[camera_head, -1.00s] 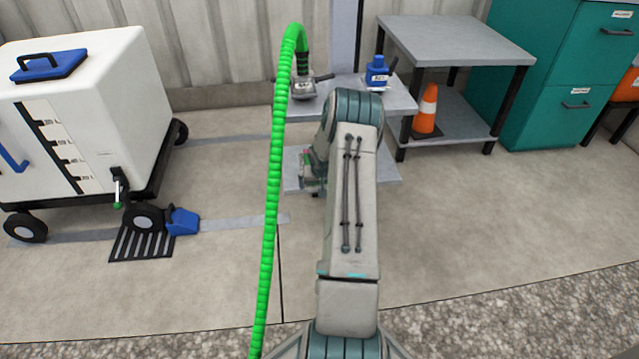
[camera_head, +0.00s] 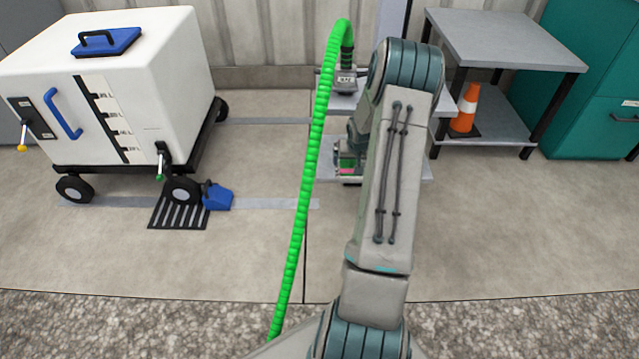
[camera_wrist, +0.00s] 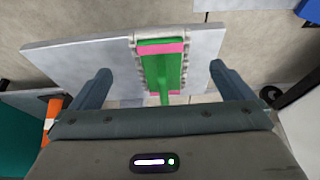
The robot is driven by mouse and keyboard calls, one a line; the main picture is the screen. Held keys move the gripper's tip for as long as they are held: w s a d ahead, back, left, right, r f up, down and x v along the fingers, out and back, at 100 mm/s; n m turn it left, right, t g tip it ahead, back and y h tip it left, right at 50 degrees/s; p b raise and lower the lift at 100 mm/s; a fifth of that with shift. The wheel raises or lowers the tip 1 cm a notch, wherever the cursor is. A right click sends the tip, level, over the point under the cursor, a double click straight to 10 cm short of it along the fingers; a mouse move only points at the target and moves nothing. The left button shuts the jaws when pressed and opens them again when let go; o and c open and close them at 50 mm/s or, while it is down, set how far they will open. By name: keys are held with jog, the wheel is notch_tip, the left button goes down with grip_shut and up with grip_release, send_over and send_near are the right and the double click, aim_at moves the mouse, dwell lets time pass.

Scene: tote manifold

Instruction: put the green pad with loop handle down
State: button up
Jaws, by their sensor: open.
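The green pad (camera_wrist: 161,68) with pink bands lies on a grey shelf (camera_wrist: 90,62) in the wrist view. A green bar, perhaps its loop handle, runs from it toward my gripper. My gripper (camera_wrist: 160,80) is open, with one finger on each side of the pad and clear gaps between. In the head view a small green and pink part of the pad (camera_head: 347,164) shows on the lower shelf of the small stand (camera_head: 412,174). My arm hides most of the stand and my gripper there.
A green hose (camera_head: 305,180) rises at the left of my arm. A white tank cart (camera_head: 130,60) stands at the left, with a blue wheel chock (camera_head: 217,197). A grey table (camera_head: 500,40) and an orange cone (camera_head: 465,110) stand at the right.

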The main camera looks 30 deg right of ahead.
jog(key=s+a+r+n+g, duration=0.1)
jog(key=s+a+r+n, duration=0.15)
jog(key=a+r, duration=0.7)
jog(key=s+a+r+n, duration=0.1)
jog(key=s+a+r, duration=0.2)
jog(key=a+r, duration=0.65)
jog(key=s+a+r+n+g+y, duration=0.1)
jog(key=s+a+r, duration=0.1)
jog(key=s+a, duration=0.6)
jog(key=s+a+r+n+y, duration=0.1)
jog(key=s+a+r+n, duration=0.1)
jog(key=s+a, duration=0.7)
jog(key=shift+s+a+r+g, duration=0.15)
jog(key=shift+s+r+g, duration=0.25)
jog(key=shift+s, duration=0.7)
notch_tip(320, 180, up, 38)
jog(key=t+p, duration=0.1)
jog(key=p, duration=3.3)
jog(key=shift+d+f+t, duration=0.2)
jog(key=shift+f+t, duration=0.05)
jog(key=shift+t, duration=0.05)
jog(key=shift+m, duration=0.25)
